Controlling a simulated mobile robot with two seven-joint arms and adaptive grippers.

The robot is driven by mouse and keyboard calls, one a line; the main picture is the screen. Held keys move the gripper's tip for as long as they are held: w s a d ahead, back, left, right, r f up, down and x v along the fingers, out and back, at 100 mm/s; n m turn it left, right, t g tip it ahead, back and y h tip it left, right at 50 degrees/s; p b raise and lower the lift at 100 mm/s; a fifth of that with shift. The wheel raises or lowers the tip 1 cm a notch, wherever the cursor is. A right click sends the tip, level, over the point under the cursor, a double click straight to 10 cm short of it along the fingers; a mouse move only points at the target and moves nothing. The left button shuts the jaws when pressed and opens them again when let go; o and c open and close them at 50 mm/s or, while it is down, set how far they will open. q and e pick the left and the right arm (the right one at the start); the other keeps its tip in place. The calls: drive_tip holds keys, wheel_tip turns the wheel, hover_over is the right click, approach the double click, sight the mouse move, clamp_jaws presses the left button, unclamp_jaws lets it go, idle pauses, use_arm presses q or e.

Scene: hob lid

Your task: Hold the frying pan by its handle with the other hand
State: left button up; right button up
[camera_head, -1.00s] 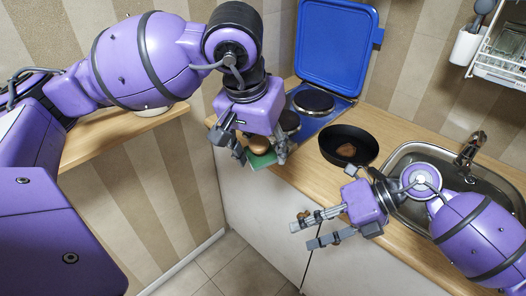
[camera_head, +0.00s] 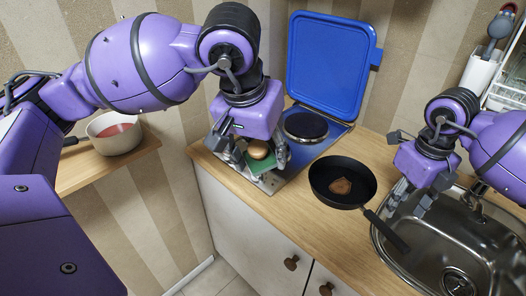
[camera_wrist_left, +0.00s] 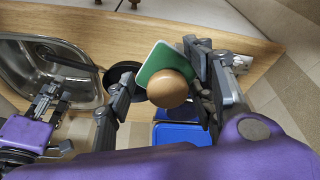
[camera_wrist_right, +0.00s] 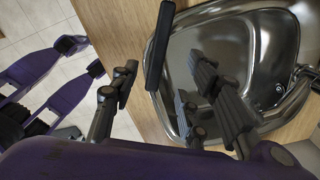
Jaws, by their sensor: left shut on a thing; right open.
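The black frying pan (camera_head: 325,192) sits on the worktop in front of the hob, with a brown piece of food (camera_head: 341,186) in it. Its handle (camera_head: 388,232) points to the lower right, toward the sink's edge. My right gripper (camera_head: 408,203) is open just right of the handle in the head view. In the right wrist view the handle (camera_wrist_right: 160,45) appears between its spread fingers; no contact is clear. My left gripper (camera_head: 258,155) is shut on a round brown knob (camera_wrist_left: 167,88) above a green pad (camera_wrist_left: 157,60), over the hob's front left.
The blue hob lid (camera_head: 330,62) stands open behind a dark hotplate (camera_head: 305,126). The steel sink (camera_head: 455,245) lies right of the pan, below my right arm. A pot (camera_head: 115,135) stands on a shelf at left. The worktop in front of the pan is clear.

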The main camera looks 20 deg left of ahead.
sight(387, 229)
wheel_tip(387, 229, down, 11)
drive_tip(key=shift+s+f, duration=0.1)
idle(0.5)
drive_tip(key=shift+c, duration=0.5)
clamp_jaws()
